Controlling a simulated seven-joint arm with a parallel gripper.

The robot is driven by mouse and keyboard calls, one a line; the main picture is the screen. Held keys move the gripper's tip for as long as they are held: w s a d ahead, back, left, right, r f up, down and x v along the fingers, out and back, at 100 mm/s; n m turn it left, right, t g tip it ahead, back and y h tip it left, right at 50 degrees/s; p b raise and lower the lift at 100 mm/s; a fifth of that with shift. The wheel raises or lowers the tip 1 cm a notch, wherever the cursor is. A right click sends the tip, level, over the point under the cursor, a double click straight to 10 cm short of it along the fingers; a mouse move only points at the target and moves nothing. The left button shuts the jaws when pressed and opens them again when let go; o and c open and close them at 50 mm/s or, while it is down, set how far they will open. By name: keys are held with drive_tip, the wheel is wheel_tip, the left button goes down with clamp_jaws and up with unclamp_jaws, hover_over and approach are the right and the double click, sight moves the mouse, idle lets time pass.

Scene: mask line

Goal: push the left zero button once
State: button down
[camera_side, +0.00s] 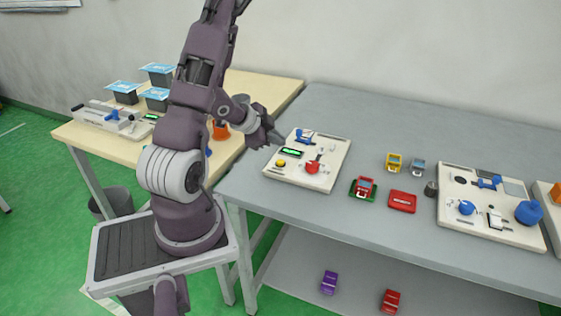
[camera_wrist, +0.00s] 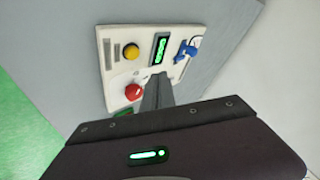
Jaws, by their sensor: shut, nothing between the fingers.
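A white panel (camera_side: 328,150) lies on the grey table, at its left end in the side view. It has a yellow button (camera_side: 281,163), a red button (camera_side: 312,167), a green-lit display (camera_side: 291,153) and a blue lever (camera_side: 304,135). No zero label is readable. In the wrist view the yellow button (camera_wrist: 131,52) and red button (camera_wrist: 134,91) are in plain sight, with the display (camera_wrist: 160,49) and blue lever (camera_wrist: 187,49). My gripper (camera_side: 279,140) is shut and empty at the panel's left edge, seemingly above it. In the wrist view its fingers (camera_wrist: 156,78) cover part of the panel.
A green-and-red block (camera_side: 363,188), a red box (camera_side: 402,201), a yellow block (camera_side: 393,162) and a second panel (camera_side: 470,227) are farther right on the grey table. A wooden table (camera_side: 130,148) with another device (camera_side: 113,121) stands at left.

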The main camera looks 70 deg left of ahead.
sight(278, 162)
drive_tip(key=shift+f, duration=1.95)
idle(0.5)
drive_tip(key=shift+f, duration=0.4)
drive_tip(key=shift+f, duration=0.45)
idle(0.4)
drive_tip(key=shift+r, duration=0.85)
drive_tip(key=shift+r, duration=2.5)
